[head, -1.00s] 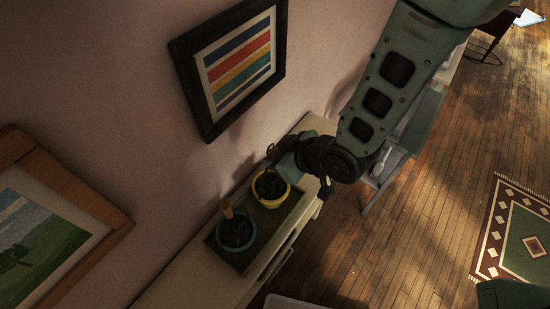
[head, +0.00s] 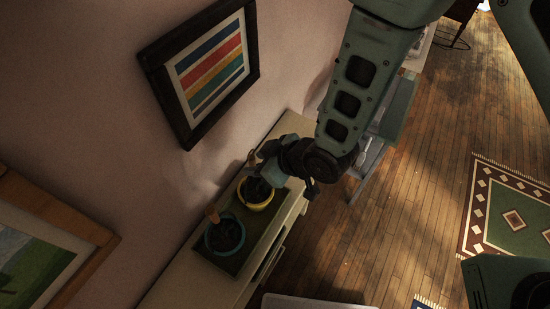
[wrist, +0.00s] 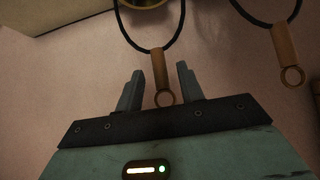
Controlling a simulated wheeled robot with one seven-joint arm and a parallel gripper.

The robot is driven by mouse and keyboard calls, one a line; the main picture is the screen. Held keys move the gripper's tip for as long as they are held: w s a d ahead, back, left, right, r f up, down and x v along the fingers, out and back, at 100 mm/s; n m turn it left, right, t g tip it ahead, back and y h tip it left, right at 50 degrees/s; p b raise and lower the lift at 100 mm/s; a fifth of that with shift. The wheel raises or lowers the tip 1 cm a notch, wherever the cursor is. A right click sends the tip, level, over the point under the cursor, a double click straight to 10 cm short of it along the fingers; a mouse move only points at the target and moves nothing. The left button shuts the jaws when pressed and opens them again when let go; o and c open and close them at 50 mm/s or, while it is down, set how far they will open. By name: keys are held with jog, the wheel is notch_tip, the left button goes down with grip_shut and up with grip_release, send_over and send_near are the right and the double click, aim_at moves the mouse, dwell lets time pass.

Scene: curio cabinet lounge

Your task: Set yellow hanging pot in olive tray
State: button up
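The yellow hanging pot (head: 256,195), with dark contents, appears to stand upright in the olive tray (head: 253,224), towards the tray's far end. Its rim shows at the top edge of the wrist view (wrist: 146,4). Its dark cord loop ends in a wooden toggle (wrist: 158,68) with a ring. My gripper (head: 268,174) is just above the pot in the head view. In the wrist view its two fingers (wrist: 160,88) are apart, with the toggle between them and gaps on both sides. The contact of pot and tray is partly hidden.
A teal pot (head: 224,236) with an orange-brown upright piece stands in the tray's near end. A second cord and toggle (wrist: 286,52) hang at right in the wrist view. The tray lies on a pale cabinet (head: 185,278) against the wall, below a striped picture (head: 207,68).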

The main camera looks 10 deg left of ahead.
jog(key=b+v, duration=0.2)
jog(key=v, duration=0.9)
jog(key=shift+b, duration=0.4)
jog(key=shift+d, duration=0.1)
jog(key=s+d+r+m+g+h, duration=0.1)
jog(key=s+d+r+m+h, duration=0.2)
jog(key=d, duration=0.4)
jog(key=s+d+r+m+g+h, duration=0.2)
jog(key=s+d+r+h, duration=0.2)
jog(key=s+d+r, duration=0.2)
jog(key=shift+d+r+m+g+h, duration=0.35)
jog(key=shift+d+r, duration=0.55)
jog(key=shift+d, duration=0.3)
jog(key=shift+s, duration=0.1)
notch_tip(320, 180, down, 9)
jog(key=b, duration=0.9)
